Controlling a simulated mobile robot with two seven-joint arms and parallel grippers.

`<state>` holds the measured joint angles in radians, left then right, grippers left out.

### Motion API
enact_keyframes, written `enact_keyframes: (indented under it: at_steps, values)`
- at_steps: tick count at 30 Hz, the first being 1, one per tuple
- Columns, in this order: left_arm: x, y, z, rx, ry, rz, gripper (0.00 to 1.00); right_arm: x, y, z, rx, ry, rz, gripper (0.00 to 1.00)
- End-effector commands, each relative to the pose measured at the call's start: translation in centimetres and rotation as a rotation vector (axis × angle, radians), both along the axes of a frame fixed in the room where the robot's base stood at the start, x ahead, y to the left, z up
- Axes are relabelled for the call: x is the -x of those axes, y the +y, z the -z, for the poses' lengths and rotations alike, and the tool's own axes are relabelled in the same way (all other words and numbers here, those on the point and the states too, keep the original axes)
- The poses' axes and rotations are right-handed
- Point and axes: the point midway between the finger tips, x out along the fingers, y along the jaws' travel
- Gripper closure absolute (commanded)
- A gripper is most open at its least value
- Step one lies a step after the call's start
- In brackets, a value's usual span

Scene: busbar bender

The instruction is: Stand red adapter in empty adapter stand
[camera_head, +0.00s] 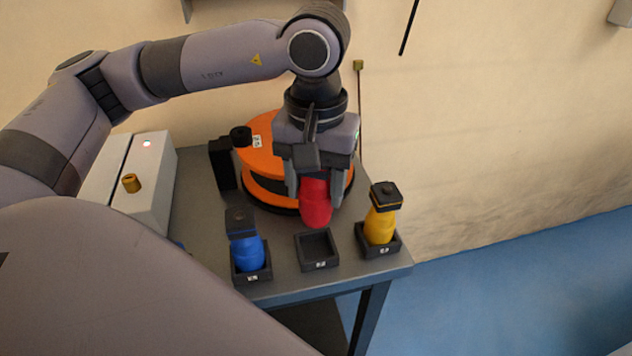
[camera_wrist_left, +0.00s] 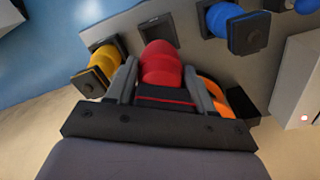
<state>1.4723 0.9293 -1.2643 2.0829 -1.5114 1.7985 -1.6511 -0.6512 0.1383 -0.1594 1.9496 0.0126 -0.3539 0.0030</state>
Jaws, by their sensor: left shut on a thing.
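My left gripper (camera_head: 314,185) is shut on the red adapter (camera_head: 316,207), above the table in front of the orange machine. In the left wrist view the red adapter (camera_wrist_left: 161,66) sits between the fingers of the left gripper (camera_wrist_left: 166,80), its dark end toward the palm. The empty adapter stand (camera_head: 318,264) is a dark square tray near the table's front edge, just below the adapter in the head view. It also shows in the left wrist view (camera_wrist_left: 158,30), beyond the adapter's red end. My right gripper is not in view.
A blue adapter (camera_head: 246,250) stands in the left stand and a yellow adapter (camera_head: 380,222) in the right one. The orange round bender (camera_head: 262,160) is behind the gripper. A white box (camera_head: 150,190) with an amber knob is at the table's left.

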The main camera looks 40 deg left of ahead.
Motion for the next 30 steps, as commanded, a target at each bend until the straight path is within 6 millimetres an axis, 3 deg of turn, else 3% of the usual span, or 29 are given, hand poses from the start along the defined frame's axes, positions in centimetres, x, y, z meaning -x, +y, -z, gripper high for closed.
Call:
enact_keyframes:
  at_steps: [16, 30]
  values:
    - [0.0, 0.0, 4.9, 0.001, 0.0, 0.0, 0.84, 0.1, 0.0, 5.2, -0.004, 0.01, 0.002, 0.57]
    - [0.0, 0.0, 5.8, 0.0, 0.0, 0.0, 0.84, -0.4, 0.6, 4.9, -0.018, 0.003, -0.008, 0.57]
